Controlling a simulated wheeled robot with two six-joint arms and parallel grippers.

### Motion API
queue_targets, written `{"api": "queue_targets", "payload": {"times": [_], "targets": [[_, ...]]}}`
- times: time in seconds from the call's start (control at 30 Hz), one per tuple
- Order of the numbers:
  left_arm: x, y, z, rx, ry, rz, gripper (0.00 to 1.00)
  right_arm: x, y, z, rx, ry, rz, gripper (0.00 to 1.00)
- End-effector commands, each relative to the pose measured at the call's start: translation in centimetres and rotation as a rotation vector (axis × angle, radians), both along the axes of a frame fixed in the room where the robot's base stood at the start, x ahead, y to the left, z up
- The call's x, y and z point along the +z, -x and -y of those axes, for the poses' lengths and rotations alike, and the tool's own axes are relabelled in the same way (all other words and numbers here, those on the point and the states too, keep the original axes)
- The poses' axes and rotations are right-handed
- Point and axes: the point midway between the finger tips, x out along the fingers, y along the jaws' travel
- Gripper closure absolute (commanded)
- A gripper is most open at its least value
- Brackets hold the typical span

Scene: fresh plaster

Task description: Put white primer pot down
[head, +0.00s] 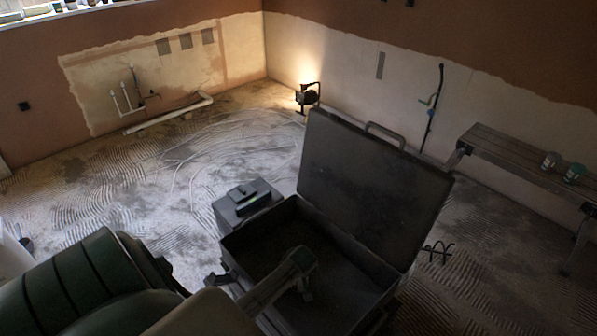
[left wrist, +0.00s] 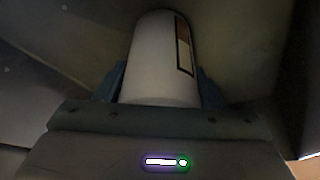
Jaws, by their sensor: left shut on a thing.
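The white primer pot (left wrist: 158,65) is a white cylinder with a brown and pale label on its right side in the left wrist view. My left gripper (left wrist: 162,88) is shut on it, with a blue finger on each side. Dark, flat surfaces surround the pot there; I cannot tell whether it touches any. In the head view I cannot make out the pot or the left fingertips. My right gripper is not in view.
A bench (head: 510,153) with two small pots stands at right. A lit lamp (head: 307,97) is in the corner.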

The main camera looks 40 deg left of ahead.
Motion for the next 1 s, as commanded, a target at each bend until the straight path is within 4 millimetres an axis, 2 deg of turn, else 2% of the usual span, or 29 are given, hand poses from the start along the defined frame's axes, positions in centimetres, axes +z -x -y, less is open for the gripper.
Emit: {"api": "queue_targets", "payload": {"times": [0.03, 0.1, 0.13, 0.37, 0.53, 0.67, 1.0], "targets": [[-0.1, 0.0, 0.0, 0.0, 0.0, 0.0, 0.32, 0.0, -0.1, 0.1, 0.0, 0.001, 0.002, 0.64], [-0.1, 0.0, 0.0, 0.0, 0.001, -0.001, 0.18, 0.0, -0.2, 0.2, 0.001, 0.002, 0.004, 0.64], [-0.1, 0.0, 0.0, 0.0, 0.0, 0.0, 0.16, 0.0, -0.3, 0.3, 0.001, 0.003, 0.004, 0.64], [0.0, 0.0, 0.0, 0.0, 0.0, 0.0, 0.16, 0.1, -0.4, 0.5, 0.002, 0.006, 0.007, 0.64], [0.8, 0.1, 0.2, 0.0, 0.0, 0.001, 0.16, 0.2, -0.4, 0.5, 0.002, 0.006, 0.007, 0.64], [2.6, 0.6, 0.8, 0.0, 0.0, 0.001, 0.16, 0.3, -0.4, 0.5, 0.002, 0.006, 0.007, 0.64], [8.9, 2.2, 2.8, -0.001, 0.0, 0.002, 0.16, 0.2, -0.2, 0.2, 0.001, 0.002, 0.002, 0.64]]}}
